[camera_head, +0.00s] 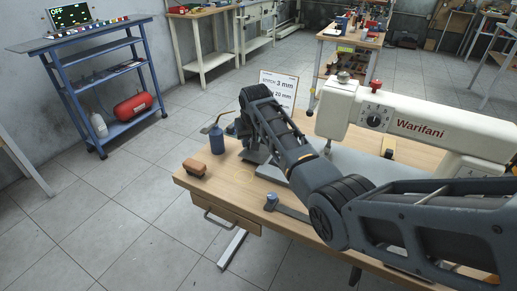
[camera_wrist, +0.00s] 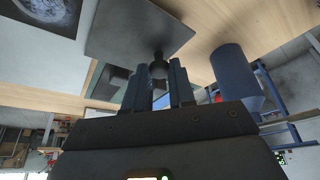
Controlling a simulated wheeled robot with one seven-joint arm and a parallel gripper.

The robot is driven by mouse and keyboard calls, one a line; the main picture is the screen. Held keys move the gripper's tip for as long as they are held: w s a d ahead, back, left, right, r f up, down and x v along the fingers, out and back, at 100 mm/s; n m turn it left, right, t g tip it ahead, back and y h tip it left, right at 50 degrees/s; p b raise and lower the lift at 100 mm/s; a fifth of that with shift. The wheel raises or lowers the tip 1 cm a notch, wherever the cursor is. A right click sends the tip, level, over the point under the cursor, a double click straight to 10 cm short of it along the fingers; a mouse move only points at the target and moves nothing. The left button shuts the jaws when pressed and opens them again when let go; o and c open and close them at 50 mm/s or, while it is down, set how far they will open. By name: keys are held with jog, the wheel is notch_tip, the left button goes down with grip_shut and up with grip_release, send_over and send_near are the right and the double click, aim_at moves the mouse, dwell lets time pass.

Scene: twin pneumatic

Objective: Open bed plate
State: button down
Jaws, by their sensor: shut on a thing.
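A white sewing machine marked Warifani (camera_head: 420,122) stands on a wooden table. A flat grey plate (camera_wrist: 140,28) shows in the wrist view, with a small dark knob (camera_wrist: 158,68) at its edge. My gripper (camera_wrist: 160,82) has its two fingers closed around this knob. In the head view my gripper (camera_head: 254,153) is low at the left end of the machine's grey base (camera_head: 352,160), between it and a blue bottle (camera_head: 216,140). My arm hides much of the base there, so I cannot tell from the pictures how far the plate is raised.
The blue bottle also shows close to my gripper in the wrist view (camera_wrist: 236,72). A brown block (camera_head: 194,167) and a small blue-topped part (camera_head: 271,200) lie on the table. A printed sign (camera_head: 280,88) stands behind my arm. A blue cart (camera_head: 100,85) is at the left.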

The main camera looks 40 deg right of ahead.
aim_at(252, 156)
jog(key=c, duration=0.9)
grip_release()
jog(key=shift+c, duration=0.2)
jog(key=v, duration=0.7)
jog(key=shift+r, duration=0.4)
jog(key=shift+s, duration=0.1)
